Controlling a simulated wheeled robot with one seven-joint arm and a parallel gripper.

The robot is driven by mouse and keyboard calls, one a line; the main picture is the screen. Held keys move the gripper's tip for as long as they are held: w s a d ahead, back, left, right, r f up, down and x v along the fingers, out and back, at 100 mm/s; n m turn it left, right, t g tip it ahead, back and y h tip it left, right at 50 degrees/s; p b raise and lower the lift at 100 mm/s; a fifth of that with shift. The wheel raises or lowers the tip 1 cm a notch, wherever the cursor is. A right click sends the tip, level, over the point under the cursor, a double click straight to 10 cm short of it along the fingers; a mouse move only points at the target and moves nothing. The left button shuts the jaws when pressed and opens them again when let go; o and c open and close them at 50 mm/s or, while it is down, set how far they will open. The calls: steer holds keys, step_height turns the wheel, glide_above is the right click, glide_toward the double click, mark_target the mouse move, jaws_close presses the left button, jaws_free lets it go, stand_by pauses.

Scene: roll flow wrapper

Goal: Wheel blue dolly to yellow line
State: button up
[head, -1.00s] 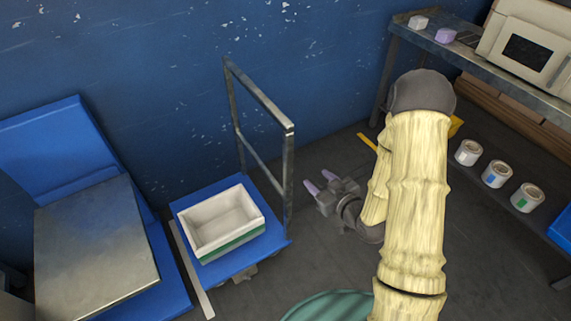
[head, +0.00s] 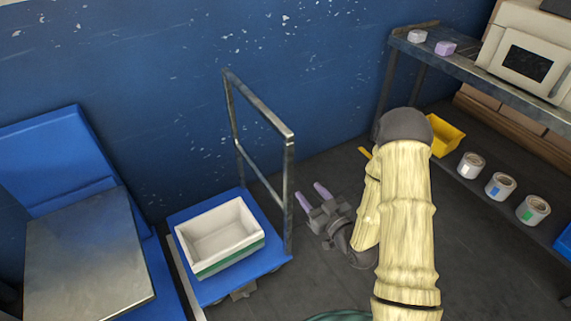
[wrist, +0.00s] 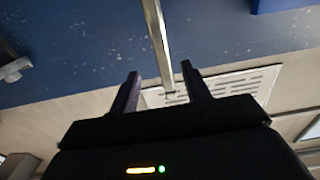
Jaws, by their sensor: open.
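The blue dolly (head: 262,262) stands at centre left in the head view, with an upright grey metal handle frame (head: 289,190) on its right side. A white bin with a green band (head: 222,240) sits on its deck. My gripper (head: 312,195) is open and empty, just right of the handle frame and apart from it in the head view. In the wrist view my open gripper (wrist: 160,82) has a grey metal bar (wrist: 158,45), which looks like the handle, running ahead between its fingers. A short strip of yellow line (head: 365,152) shows on the floor, partly hidden behind my arm.
A blue machine with a metal plate (head: 85,255) stands left of the dolly. The blue wall (head: 180,100) is behind. At right are a metal shelf (head: 455,62), a yellow bin (head: 447,135) and several cans (head: 501,186).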

mark_target(286, 164)
steer(key=x, duration=1.4)
steer(key=shift+w+a, duration=0.1)
jaws_close()
